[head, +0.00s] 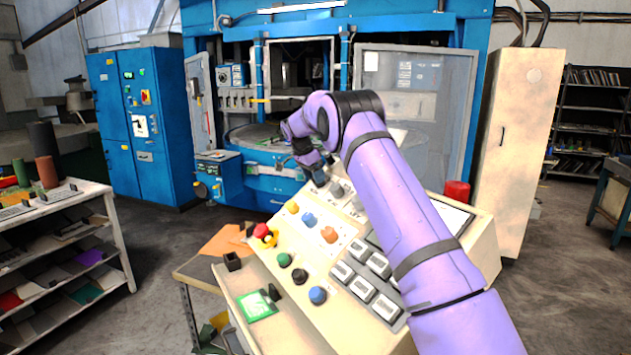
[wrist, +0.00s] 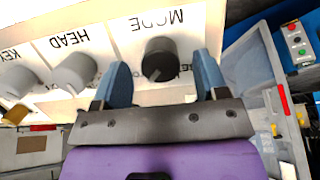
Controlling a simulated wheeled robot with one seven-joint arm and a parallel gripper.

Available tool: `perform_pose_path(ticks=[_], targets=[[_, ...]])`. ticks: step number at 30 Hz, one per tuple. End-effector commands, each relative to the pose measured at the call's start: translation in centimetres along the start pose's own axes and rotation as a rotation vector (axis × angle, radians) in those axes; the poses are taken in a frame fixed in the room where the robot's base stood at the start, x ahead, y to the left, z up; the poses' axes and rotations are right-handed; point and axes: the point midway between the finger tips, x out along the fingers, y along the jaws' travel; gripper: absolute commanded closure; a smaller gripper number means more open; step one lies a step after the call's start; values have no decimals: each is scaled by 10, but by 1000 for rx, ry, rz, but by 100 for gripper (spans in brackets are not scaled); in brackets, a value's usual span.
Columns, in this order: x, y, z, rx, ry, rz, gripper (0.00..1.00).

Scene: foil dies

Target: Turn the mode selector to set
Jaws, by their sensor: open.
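The mode selector (wrist: 160,55) is a dark round knob under the upside-down label MODE in the wrist view. A pale mark on it points toward the lower left of that picture. My gripper (wrist: 161,68) is open, with one blue finger on each side of the knob. I cannot tell whether either finger touches it. The position words around the knob are too small or hidden to read. In the head view my gripper (head: 314,168) is at the far end of the cream control console (head: 330,262), and the selector cannot be clearly made out.
Two grey knobs are beside the selector, one (wrist: 73,72) labelled HEAD and one (wrist: 16,80) labelled KEY. The console carries a red emergency button (head: 261,229), coloured buttons and white keys (head: 362,288). A blue press (head: 262,190) stands behind it.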

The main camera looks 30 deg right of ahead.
Motion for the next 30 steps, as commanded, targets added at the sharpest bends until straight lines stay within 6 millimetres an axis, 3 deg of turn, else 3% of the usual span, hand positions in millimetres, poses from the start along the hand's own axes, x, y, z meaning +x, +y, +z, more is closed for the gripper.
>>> perform_pose_path(ticks=[6,17,23,30], targets=[[21,0,0,1,-1,1,33],[25,0,0,0,-1,0,33],[25,0,0,0,-1,0,79],[24,0,0,-10,-1,2,83]])
